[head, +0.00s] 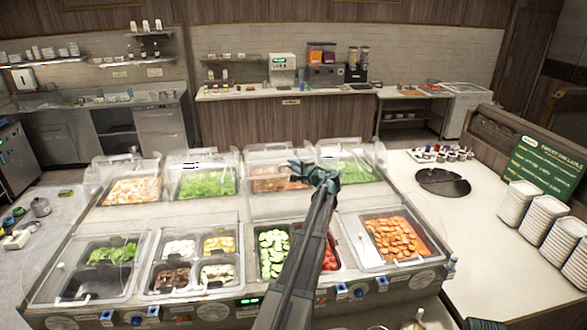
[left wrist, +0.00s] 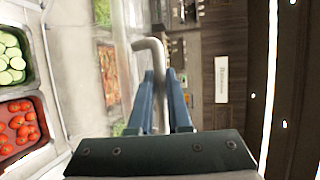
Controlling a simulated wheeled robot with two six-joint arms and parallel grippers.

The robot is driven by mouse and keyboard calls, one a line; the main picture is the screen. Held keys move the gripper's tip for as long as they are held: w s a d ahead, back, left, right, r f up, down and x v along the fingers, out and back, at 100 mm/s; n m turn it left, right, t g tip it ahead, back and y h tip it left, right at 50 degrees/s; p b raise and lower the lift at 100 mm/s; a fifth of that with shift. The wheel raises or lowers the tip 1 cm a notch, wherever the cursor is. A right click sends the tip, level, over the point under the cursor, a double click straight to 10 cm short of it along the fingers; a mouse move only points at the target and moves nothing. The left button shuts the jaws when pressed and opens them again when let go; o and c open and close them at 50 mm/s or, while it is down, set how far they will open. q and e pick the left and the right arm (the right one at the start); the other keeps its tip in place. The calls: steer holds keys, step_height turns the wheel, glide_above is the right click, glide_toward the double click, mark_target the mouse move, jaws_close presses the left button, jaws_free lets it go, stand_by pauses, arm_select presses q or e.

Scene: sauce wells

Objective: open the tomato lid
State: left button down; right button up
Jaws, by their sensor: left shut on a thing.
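My left gripper (head: 312,172) is above the back of the counter, beyond the tomato pan. In the left wrist view its blue fingers are shut on a grey bent rod (left wrist: 152,52), which looks like a lid handle. A clear panel edge shows beside the rod. The tomato lid's full outline and hinge cannot be made out. My right gripper is not seen.
A cucumber pan (head: 273,252) adjoins the tomatoes. A clear-lidded carrot well (head: 395,240) is at the right, other covered wells at the left. A back row of clear-covered pans holds greens (head: 205,183). Stacked white plates (head: 520,203) stand on the right counter.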

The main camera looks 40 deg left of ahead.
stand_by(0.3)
arm_select(q)
steer(key=c, duration=1.2)
jaws_free()
steer(key=shift+o, duration=0.2)
steer(key=s+d+f+b, duration=0.7)
steer(key=d+f+b, duration=0.1)
steer(key=f+b, duration=0.3)
steer(key=s+d+f+b, duration=0.7)
steer(key=d+f+b, duration=0.1)
steer(key=f+b, duration=0.3)
steer(key=shift+d+b, duration=0.35)
steer(key=shift+b, duration=0.05)
steer(key=shift+s+d, duration=0.1)
